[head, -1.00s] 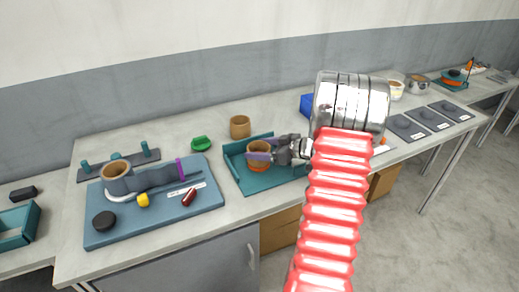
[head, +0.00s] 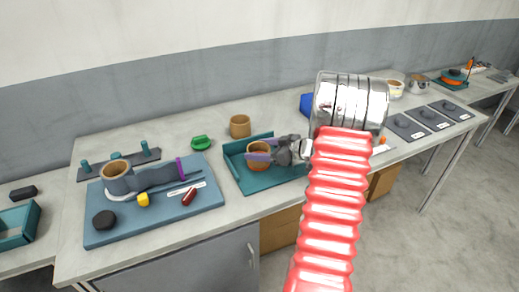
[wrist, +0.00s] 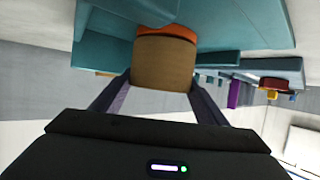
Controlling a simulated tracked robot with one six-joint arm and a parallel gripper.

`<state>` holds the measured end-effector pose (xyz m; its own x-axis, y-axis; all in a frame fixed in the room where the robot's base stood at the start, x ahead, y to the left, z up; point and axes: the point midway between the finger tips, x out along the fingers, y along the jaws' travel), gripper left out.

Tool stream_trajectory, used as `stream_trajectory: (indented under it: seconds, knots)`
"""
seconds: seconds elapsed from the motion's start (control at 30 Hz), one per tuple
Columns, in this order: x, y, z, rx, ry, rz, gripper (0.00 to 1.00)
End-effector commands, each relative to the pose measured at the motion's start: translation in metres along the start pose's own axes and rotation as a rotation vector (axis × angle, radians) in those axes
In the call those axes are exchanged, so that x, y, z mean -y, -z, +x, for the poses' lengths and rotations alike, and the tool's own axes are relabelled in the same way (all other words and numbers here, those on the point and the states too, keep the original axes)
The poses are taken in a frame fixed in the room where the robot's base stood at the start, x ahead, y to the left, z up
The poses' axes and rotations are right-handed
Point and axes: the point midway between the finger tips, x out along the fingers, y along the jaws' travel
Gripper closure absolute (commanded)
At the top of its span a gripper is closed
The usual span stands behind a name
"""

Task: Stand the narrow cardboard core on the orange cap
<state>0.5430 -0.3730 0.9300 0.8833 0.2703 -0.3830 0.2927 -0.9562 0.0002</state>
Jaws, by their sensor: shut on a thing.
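The narrow cardboard core (head: 258,163), a brown open tube, stands upright between the purple fingers of my gripper (head: 258,150) over the teal tray. My gripper is shut on it from the right, with a finger on either side. In the wrist view the core (wrist: 163,64) fills the space between the fingers. The orange cap (wrist: 166,32) shows at the core's far end, right against it with no clear gap. In the head view the cap is mostly hidden under the core.
The teal tray (head: 233,165) has raised walls around the core. Another cardboard core (head: 240,126) stands behind it, beside a green object (head: 202,143). A blue board (head: 150,222) with several items lies to the left. The counter's front strip is clear.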

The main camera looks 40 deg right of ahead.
Motion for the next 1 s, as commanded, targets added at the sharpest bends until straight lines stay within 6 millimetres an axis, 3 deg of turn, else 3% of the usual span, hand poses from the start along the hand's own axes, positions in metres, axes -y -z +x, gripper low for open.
stream_trajectory:
  seconds: [0.27, 0.3, 0.4, 0.7, 1.0]
  knots:
    - [0.0, -0.004, 0.001, 0.0, 0.0, 0.001, 0.55]
    - [0.0, -0.004, 0.002, 0.0, 0.0, 0.001, 0.33]
    - [0.0, -0.004, 0.001, 0.0, 0.0, 0.001, 0.26]
    - [-0.001, -0.004, 0.0, 0.0, -0.001, 0.001, 0.26]
    - [-0.001, -0.005, -0.016, 0.001, -0.002, 0.001, 0.26]
